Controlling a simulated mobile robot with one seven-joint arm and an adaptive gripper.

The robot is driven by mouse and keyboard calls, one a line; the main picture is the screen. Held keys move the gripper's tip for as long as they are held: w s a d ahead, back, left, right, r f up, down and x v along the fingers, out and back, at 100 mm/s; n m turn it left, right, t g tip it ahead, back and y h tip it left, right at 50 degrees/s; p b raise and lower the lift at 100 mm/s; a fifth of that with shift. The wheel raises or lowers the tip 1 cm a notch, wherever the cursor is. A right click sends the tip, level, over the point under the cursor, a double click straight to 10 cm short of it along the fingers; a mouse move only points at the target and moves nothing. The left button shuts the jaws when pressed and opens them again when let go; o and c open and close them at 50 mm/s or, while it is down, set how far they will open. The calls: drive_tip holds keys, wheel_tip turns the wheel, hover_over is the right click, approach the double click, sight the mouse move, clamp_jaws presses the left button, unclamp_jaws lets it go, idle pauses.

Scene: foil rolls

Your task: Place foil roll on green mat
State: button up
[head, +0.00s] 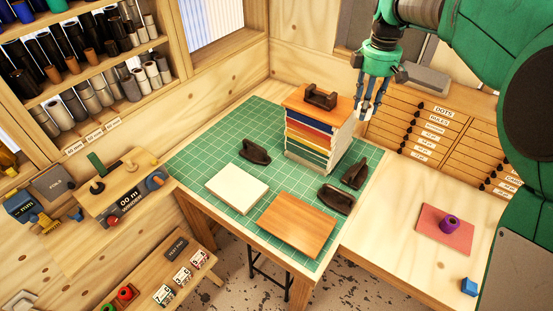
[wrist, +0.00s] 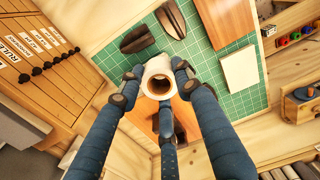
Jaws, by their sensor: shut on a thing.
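My gripper (head: 368,108) is above the work table, just right of a stack of books in the head view. In the wrist view my gripper (wrist: 158,84) is shut on a pale foil roll (wrist: 158,70) with a brown core, seen end-on between the blue fingers. The roll is hard to make out in the head view, partly hidden by the fingers. The green mat (head: 222,143) with white grid lines covers the table's left part; it also shows beyond the roll in the wrist view (wrist: 201,60). The roll appears held above the table, but its height is unclear.
The mat bears the book stack (head: 315,140), a white block (head: 237,187), a wooden board (head: 297,226) and several dark irons (head: 255,151). Mat strips between objects are bare.

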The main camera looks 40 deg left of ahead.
drive_tip(key=s+a+f+n, duration=0.15)
drive_tip(key=s+a, duration=0.25)
drive_tip(key=a, duration=0.5)
drive_tip(key=s+a+r+n, duration=0.15)
drive_tip(key=s+a, duration=0.25)
drive_tip(key=a, duration=0.5)
hover_over(295, 182)
wheel_tip(295, 182, down, 27)
drive_tip(key=shift+n+p, duration=0.3)
drive_tip(key=shift+p, duration=0.05)
drive_tip(key=shift+f, duration=0.1)
drive_tip(key=shift+f, duration=3)
drive_tip(key=shift+f, duration=0.1)
drive_tip(key=shift+f, duration=1.8)
drive_tip(key=shift+f, duration=0.1)
